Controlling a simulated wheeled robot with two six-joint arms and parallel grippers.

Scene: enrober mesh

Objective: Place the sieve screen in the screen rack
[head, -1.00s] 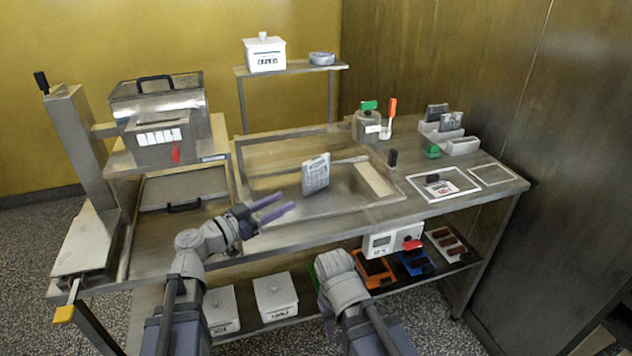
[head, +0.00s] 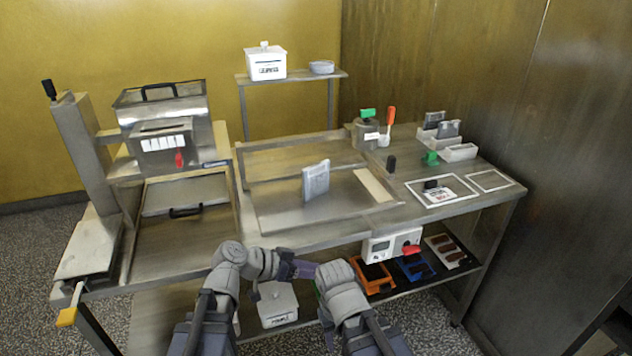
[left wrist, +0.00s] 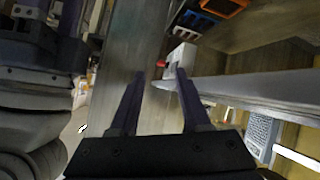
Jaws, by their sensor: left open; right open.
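The sieve screen (head: 316,180), a thin grey panel, stands upright in the recessed basin of the bench. Its patterned face also shows in the left wrist view (left wrist: 262,133). The screen rack appears to be the pale slotted holder (head: 460,152) at the back right, with grey panels standing in it. My left gripper (head: 306,269) is in front of the bench edge, pointing right; in the left wrist view its fingers (left wrist: 154,88) are apart and empty. My right gripper (head: 340,275) is low at the front, apart from the screen, its fingers largely hidden by its wrist.
A white device with a red handle (head: 385,246) hangs under the front edge. Orange (head: 374,276) and blue trays lie on the lower shelf. A metal pot (head: 367,133) and a green item (head: 431,158) stand near the rack. A machine (head: 163,125) fills the left side.

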